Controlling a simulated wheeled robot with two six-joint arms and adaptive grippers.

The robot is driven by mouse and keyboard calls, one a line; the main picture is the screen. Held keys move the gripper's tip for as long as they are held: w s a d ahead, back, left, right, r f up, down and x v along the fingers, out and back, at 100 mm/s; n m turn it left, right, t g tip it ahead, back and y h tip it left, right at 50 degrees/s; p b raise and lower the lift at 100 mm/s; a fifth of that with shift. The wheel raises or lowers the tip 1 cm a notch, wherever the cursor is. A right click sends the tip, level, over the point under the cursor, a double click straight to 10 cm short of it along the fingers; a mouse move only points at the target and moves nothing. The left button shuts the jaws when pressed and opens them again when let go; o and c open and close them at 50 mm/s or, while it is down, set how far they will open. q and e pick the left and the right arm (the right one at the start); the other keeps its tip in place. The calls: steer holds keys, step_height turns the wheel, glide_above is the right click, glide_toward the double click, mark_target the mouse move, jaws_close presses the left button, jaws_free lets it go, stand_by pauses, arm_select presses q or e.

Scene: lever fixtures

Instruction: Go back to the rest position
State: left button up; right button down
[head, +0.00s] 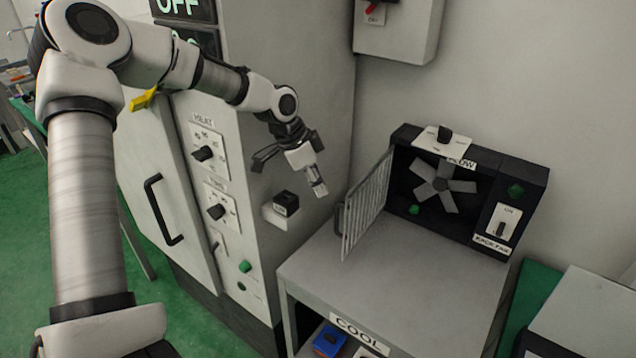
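My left arm rises from the lower left and reaches across the front of the tall grey cabinet (290,110). My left gripper (288,172) hangs in the air near the cabinet's right side, above a small black block on a white bracket (286,203). Its fingers are spread apart with nothing between them. It looks apart from the cabinet and from the fan box. My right gripper is not in view.
A black fan box (464,190) with its grille door (366,205) swung open stands on a grey bench (400,275) marked COOL. The cabinet front carries knobs and a black handle (163,209). A wall switch box (398,28) hangs above. Green floor (50,250) shows at left.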

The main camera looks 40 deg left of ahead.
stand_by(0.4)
arm_select(q)
steer(key=s+d+f+g+y, duration=0.1)
steer(key=s+d+f+g, duration=0.2)
steer(key=f, duration=0.5)
steer(key=s+d+f+m+g+b, duration=0.1)
steer(key=s+d+f+g, duration=0.15)
steer(key=s+f, duration=0.4)
steer(key=s+d+f+g+y, duration=0.1)
steer(key=s+d+f, duration=0.2)
steer(key=f, duration=0.5)
steer(key=s+d+f+n, duration=0.3)
steer(key=s+d+f, duration=0.25)
steer(key=s, duration=0.45)
steer(key=s+d+f+n, duration=0.3)
steer(key=s+d+f, duration=0.25)
steer(key=s, duration=0.45)
steer(key=w+n+t, duration=0.1)
steer(key=w+a+n+t, duration=0.1)
steer(key=w, duration=0.1)
steer(key=w+n+t, duration=0.1)
steer(key=shift+w+a+y+b, duration=0.3)
steer(key=shift+w+y+b, duration=0.05)
steer(key=shift+w+y, duration=0.05)
